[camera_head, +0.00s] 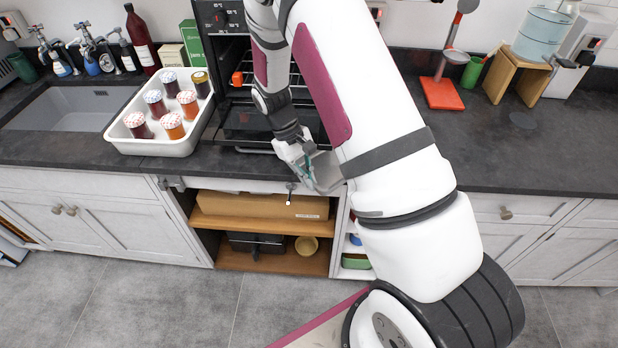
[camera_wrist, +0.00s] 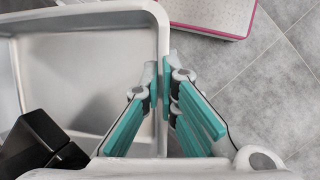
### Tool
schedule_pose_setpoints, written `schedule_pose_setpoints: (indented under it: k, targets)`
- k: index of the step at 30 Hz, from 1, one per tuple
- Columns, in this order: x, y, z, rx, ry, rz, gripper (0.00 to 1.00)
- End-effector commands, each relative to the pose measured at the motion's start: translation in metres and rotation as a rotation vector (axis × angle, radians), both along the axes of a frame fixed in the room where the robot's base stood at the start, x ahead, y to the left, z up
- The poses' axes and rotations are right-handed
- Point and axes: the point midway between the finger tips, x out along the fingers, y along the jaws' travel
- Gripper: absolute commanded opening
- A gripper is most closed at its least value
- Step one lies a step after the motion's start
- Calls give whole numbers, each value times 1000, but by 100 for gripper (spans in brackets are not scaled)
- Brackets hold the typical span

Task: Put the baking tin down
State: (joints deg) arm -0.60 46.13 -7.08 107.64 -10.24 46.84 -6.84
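The baking tin is a grey metal pan with a rim (camera_wrist: 70,18), filling the left of the wrist view. My gripper (camera_wrist: 164,85) has its teal fingers closed on either side of the tin's right wall. In the head view my gripper (camera_head: 308,166) is in front of the oven, near the worktop's front edge. The tin (camera_head: 327,172) shows there only in part, tilted in appearance, with my arm hiding the rest. No support under the tin is visible in the wrist view.
A white tray (camera_head: 158,147) of several lidded jars stands on the worktop left of the oven (camera_head: 225,75). The worktop (camera_head: 510,150) right of my arm has a broad clear stretch. Below is an open shelf (camera_head: 225,222) with a cardboard box (camera_head: 262,207).

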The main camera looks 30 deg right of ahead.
Motion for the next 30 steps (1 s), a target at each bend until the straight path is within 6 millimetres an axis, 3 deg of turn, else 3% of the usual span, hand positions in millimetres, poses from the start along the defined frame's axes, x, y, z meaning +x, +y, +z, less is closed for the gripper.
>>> schedule_pose_setpoints:
  k: [4, 7, 8, 20, 30]
  targets:
    - [0, 0, -3, 0, 0, 0, 0]
    - [0, 0, -3, 0, 0, 0, 22]
    - [0, 0, -3, 0, 0, 0, 25]
    - [2, 1, 4, 0, -2, 0, 25]
    - [27, 13, 60, 0, -7, 1, 25]
